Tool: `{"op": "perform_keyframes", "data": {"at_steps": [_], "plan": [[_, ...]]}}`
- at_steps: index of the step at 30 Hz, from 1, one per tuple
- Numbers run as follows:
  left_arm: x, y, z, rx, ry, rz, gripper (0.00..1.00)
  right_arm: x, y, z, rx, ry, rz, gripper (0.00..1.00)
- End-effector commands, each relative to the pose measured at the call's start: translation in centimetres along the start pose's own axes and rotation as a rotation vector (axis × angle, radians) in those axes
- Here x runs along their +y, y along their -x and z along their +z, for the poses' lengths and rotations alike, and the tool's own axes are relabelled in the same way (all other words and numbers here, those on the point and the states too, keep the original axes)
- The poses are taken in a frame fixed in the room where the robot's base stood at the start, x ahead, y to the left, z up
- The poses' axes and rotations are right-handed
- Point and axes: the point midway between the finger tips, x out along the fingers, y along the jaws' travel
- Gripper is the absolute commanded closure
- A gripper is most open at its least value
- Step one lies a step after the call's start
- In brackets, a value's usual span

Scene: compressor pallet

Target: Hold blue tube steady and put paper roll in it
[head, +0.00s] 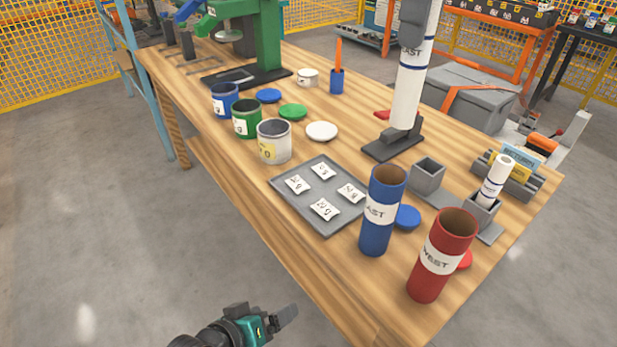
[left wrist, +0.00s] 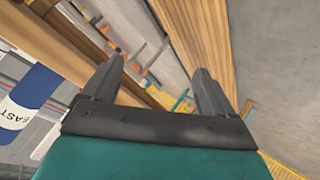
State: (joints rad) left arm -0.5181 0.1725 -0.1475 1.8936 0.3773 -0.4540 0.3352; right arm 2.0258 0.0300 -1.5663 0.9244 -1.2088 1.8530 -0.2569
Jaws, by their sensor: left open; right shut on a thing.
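The blue tube (head: 375,236), labelled EAST, stands upright and open-topped near the table's front edge. It also shows at the left edge of the left wrist view (left wrist: 42,84). A white paper roll (head: 407,95) with blue bands and an EAST label is held high, slightly tilted, above and behind the blue tube in the picture, apart from it. My right gripper (head: 414,22) is shut on its upper part, partly cut off by the frame. My left gripper (head: 288,314) is open and empty off the table's front edge; both fingers show apart in its wrist view (left wrist: 158,85).
A red WEST tube (head: 425,279) stands right of the blue tube. Another paper roll (head: 497,178) stands in a grey holder beside an empty holder (head: 427,177). A grey tray (head: 283,183) with labelled packets, several tins and loose lids lie left and behind.

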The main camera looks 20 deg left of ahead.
Motion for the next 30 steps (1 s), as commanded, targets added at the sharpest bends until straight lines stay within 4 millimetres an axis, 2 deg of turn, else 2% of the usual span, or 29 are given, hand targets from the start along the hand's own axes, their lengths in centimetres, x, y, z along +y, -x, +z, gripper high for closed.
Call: {"op": "perform_keyframes", "data": {"at_steps": [3,9,14,18,24,30], "plan": [[1.1,-1.1,-1.0,-0.059,0.318,0.066,0.13,0.0,0.0,0.0,0.000,0.000,0.000,1.00],[3.8,-2.1,-2.9,-0.204,0.840,0.179,0.13,0.0,0.0,0.0,0.000,0.000,0.000,1.00],[6.5,-2.2,-5.2,-0.368,1.233,0.270,0.13,0.0,0.0,0.0,0.000,0.000,0.000,1.00],[9.1,-1.6,-7.7,-0.548,1.547,0.342,0.13,0.0,0.0,0.0,0.000,0.000,0.000,1.00],[12.0,-0.1,-11.2,-0.809,1.870,0.413,0.13,0.0,0.0,0.0,0.000,0.000,0.000,1.00],[13.3,1.0,-13.2,-0.964,2.012,0.439,0.13,0.0,0.0,0.0,0.000,0.000,0.000,1.00]]}}
